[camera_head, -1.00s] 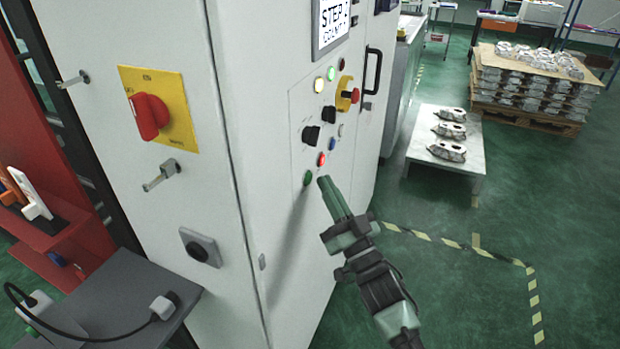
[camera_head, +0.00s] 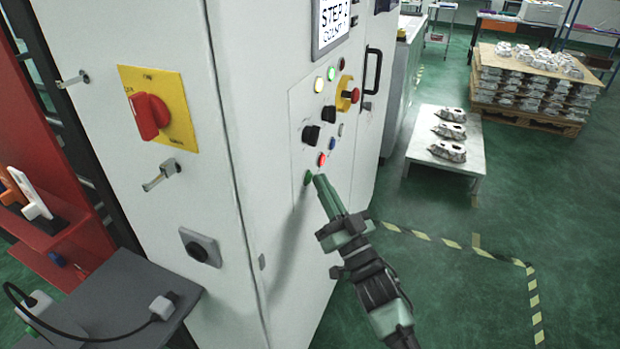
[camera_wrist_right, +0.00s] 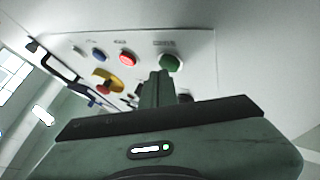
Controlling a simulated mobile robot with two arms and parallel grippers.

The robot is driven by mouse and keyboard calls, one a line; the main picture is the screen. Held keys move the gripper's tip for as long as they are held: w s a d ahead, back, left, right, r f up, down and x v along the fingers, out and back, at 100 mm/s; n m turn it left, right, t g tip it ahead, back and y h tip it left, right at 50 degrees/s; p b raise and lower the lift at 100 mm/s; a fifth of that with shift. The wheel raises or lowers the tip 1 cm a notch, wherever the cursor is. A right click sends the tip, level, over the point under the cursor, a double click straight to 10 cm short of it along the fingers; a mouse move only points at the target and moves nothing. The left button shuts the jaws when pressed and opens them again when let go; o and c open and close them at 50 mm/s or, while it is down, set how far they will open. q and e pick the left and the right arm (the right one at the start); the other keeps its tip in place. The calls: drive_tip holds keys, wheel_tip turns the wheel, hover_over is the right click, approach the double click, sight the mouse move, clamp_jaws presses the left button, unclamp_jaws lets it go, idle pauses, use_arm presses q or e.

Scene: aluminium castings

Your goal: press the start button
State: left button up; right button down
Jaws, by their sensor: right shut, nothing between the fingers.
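The control panel (camera_head: 297,139) is on the side of a white cabinet. A green button (camera_head: 307,180) sits low on it, below a lit red button (camera_head: 321,159); I take the green one for the start button, as its label is too small to read. My right gripper (camera_head: 319,180) is shut and empty, its fingertips close beside the green button. I cannot tell whether they touch. In the right wrist view the green button (camera_wrist_right: 171,62) is just above and right of the fingertips (camera_wrist_right: 159,75). My left gripper is out of view.
A red and yellow emergency stop (camera_head: 353,95), black knobs (camera_head: 311,134) and a blue button (camera_head: 332,144) are on the same panel. A red rotary switch (camera_head: 149,116) is on the cabinet's left face. A table with castings (camera_head: 415,150) stands at right, with open floor before it.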

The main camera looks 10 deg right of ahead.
drive_tip(key=shift+w+a, duration=0.2)
drive_tip(key=shift+a, duration=0.1)
idle(0.4)
drive_tip(key=shift+d, duration=0.1)
drive_tip(key=shift+s+d, duration=0.45)
drive_tip(key=shift+d, duration=0.15)
drive_tip(key=shift+p, duration=0.3)
drive_tip(key=s+d, duration=0.1)
drive_tip(key=d, duration=0.1)
drive_tip(key=s+d+p, duration=0.1)
drive_tip(key=d, duration=0.1)
drive_tip(key=shift+s, duration=0.4)
idle(0.4)
